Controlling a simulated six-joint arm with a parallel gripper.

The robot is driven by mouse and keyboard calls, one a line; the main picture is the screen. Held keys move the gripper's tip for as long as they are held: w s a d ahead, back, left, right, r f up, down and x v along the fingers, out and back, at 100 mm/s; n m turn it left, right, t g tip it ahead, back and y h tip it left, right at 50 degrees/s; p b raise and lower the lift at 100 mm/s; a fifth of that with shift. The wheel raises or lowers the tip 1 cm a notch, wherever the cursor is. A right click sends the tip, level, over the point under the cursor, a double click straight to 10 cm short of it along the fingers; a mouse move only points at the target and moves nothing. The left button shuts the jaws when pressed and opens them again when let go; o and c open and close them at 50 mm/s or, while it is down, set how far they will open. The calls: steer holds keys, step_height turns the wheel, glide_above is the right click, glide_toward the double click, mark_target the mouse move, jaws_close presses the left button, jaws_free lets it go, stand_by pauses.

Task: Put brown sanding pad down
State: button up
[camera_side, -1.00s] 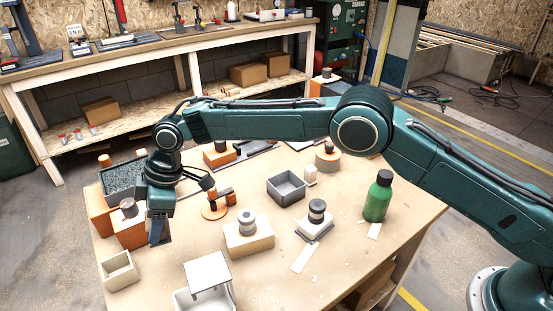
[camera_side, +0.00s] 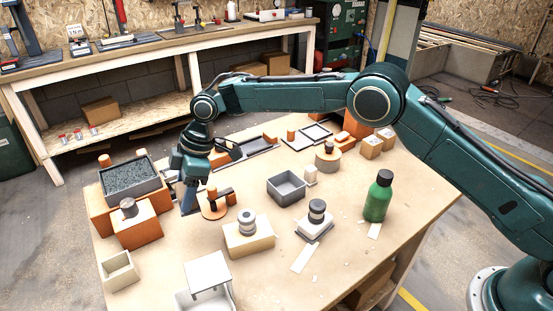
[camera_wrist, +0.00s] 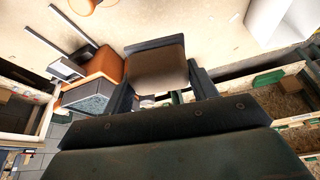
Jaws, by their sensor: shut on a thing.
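My gripper (camera_side: 188,207) points down over the left part of the table, just left of an orange round-based piece (camera_side: 213,210). In the wrist view, my gripper (camera_wrist: 160,85) is shut on the brown sanding pad (camera_wrist: 157,77), a block with a brown face and a dark edge between the fingers. In the side view the pad is hidden or too small to make out by the fingers. I cannot tell how high it is above the table.
A grey tray of dark grit (camera_side: 130,178) on an orange stand and an orange block with a grey knob (camera_side: 138,228) stand to the left. A beige block (camera_side: 248,238), a grey open box (camera_side: 286,188) and a green bottle (camera_side: 378,197) stand to the right.

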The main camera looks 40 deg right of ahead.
steer(key=w+d+r, duration=0.1)
steer(key=d, duration=0.7)
steer(key=w+d+r, duration=0.2)
steer(key=d, duration=0.6)
steer(key=s+d+r+n, duration=0.15)
steer(key=s+d, duration=0.25)
steer(key=d, duration=0.8)
steer(key=s+d+r, duration=0.3)
steer(key=s+d, duration=0.1)
steer(key=d, duration=0.8)
steer(key=s+d+r+n, duration=0.15)
steer(key=s+d, duration=0.25)
steer(key=d, duration=0.8)
steer(key=shift+m+g, duration=0.4)
steer(key=shift+s+a+f, duration=0.1)
steer(key=shift+f, duration=4.9)
steer(key=shift+s+a+f, duration=0.1)
steer(key=shift+f, duration=4.85)
steer(key=shift+f, duration=0.15)
steer(key=o, duration=1)
